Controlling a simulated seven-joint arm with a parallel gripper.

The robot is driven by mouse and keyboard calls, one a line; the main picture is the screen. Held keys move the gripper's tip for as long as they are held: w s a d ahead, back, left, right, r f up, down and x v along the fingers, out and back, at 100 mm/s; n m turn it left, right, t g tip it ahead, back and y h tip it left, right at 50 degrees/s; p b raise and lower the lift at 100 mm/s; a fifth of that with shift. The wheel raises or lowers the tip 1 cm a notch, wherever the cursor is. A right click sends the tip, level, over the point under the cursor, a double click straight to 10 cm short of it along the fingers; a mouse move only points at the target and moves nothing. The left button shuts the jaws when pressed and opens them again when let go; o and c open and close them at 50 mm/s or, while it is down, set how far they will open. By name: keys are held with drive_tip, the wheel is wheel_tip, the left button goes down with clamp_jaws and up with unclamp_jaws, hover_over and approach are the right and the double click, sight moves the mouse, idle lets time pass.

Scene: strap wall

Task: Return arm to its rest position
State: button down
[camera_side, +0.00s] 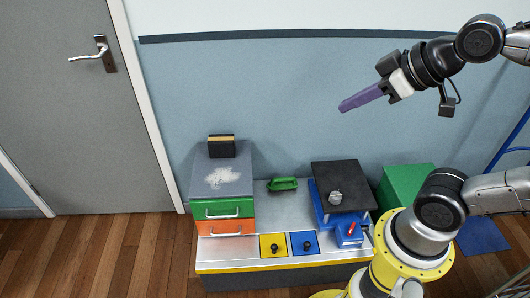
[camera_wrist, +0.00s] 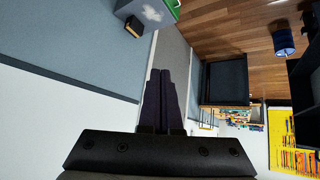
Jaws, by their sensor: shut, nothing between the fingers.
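My gripper (camera_side: 343,108) is in the side view at the upper right, raised well above the bench and in front of the blue wall. Its purple fingers are closed together with nothing between them. In the wrist view the two dark fingers (camera_wrist: 161,75) lie side by side and touch. My arm reaches in from the right edge of the side view. The gripper is clear of every object on the bench.
Below stands a bench (camera_side: 285,262) with a drawer unit (camera_side: 221,205), a green object (camera_side: 282,184), a black-topped blue box (camera_side: 340,175) and yellow and blue panels with knobs. A green box (camera_side: 408,181) stands at right. A grey door (camera_side: 70,120) is at left.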

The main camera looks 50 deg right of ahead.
drive_tip(key=s+f+m+g, duration=0.1)
drive_tip(key=s+f+g, duration=0.2)
drive_tip(key=s+f, duration=0.1)
drive_tip(key=shift+s+d+f+m, duration=0.3)
drive_tip(key=shift+s+m, duration=0.1)
drive_tip(key=shift+s, duration=0.1)
idle(0.4)
